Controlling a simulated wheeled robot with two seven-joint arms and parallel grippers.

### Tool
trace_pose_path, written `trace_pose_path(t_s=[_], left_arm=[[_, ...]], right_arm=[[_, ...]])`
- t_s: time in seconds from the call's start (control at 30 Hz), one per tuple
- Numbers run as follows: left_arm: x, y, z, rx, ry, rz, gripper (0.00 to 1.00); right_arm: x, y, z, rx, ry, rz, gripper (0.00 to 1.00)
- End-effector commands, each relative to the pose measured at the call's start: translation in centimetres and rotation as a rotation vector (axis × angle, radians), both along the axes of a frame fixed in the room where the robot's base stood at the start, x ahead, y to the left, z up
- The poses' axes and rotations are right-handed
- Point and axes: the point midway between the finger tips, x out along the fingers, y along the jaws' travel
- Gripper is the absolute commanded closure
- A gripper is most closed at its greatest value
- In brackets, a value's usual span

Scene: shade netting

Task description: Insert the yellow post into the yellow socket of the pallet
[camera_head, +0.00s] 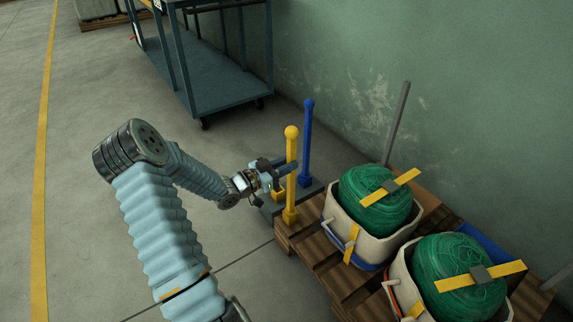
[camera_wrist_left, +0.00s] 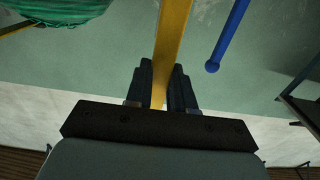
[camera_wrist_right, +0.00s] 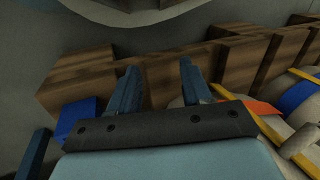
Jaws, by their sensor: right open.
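The yellow post (camera_head: 291,165), topped by a ball, stands upright at the pallet's near-left corner in the head view. My left gripper (camera_head: 284,172) is shut on it partway up; the post also shows between the fingers in the left wrist view (camera_wrist_left: 172,30). The yellow socket (camera_head: 290,216) on the pallet (camera_head: 318,262) is directly at the post's lower end. I cannot tell how deep the post's end sits in it. My right gripper (camera_wrist_right: 160,80) is open and empty, with pallet boards beyond its fingers in the right wrist view.
A blue post (camera_head: 306,145) stands in a dark rack behind the yellow post. Two white crates (camera_head: 345,222) with green netting rolls (camera_head: 375,197) stand on the pallet. A grey post (camera_head: 397,120) rises behind them. A blue cart (camera_head: 215,75) stands at the back by the wall. The left floor is clear.

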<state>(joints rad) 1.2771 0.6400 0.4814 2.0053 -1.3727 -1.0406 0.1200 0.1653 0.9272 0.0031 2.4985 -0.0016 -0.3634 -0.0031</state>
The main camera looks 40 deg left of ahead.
Motion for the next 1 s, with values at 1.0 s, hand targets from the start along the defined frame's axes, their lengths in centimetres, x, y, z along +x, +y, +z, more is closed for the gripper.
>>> trace_pose_path(t_s=[1.0], left_arm=[[-9.8, 2.9, 0.0, 0.001, 0.004, 0.003, 0.47]], right_arm=[[0.1, -0.2, 1.2, 0.002, 0.003, -0.004, 0.52]])
